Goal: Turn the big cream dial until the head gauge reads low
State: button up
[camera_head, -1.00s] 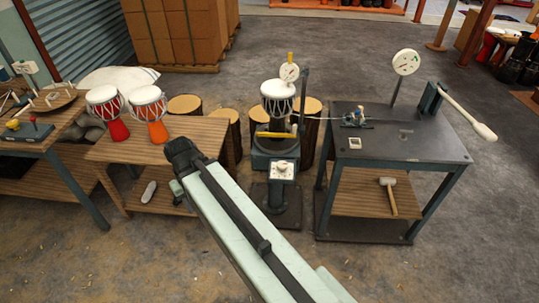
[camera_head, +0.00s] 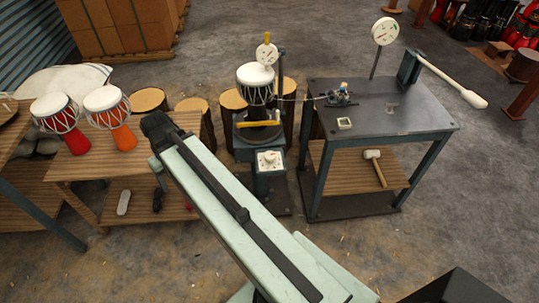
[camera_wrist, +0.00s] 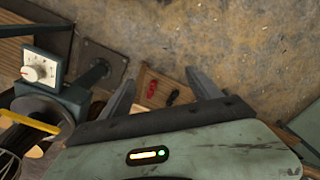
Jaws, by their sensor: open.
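The cream dial (camera_head: 269,159) sits on a white plate on top of a grey box at the front of the drum stand. It also shows at the left of the wrist view (camera_wrist: 38,72), with tick marks around it. A small round gauge (camera_head: 266,54) stands just above the drum (camera_head: 255,85) clamped there; its reading is too small to tell. A larger white gauge (camera_head: 385,31) rises on a post behind the right table. My gripper (camera_wrist: 160,90) is open and empty, its two fingers apart, to the right of the dial and away from it.
The dark-topped table (camera_head: 385,110) stands right of the stand, with a long padded lever (camera_head: 452,82) at its back. The wooden table (camera_head: 75,160) with red and orange drums is at left. Log stumps (camera_head: 193,108) stand behind. Concrete floor is open in front.

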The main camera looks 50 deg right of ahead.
jog(key=w+d+f+t+b, duration=0.1)
jog(key=d+f+b, duration=0.2)
jog(key=d, duration=0.5)
jog(key=d+f+b, duration=0.2)
jog(key=d+f, duration=0.2)
jog(key=d, duration=0.3)
jog(key=t+b, duration=0.3)
jog(key=b, duration=0.4)
send_near(271, 155)
jog(key=shift+n, duration=0.4)
jog(key=b+x, duration=0.7)
jog(key=x, duration=0.2)
jog(key=shift+r, duration=0.2)
jog(key=c, duration=1.2)
jog(key=shift+w+d, duration=0.1)
jog(key=shift+d, duration=0.05)
jog(key=shift+c, duration=0.7)
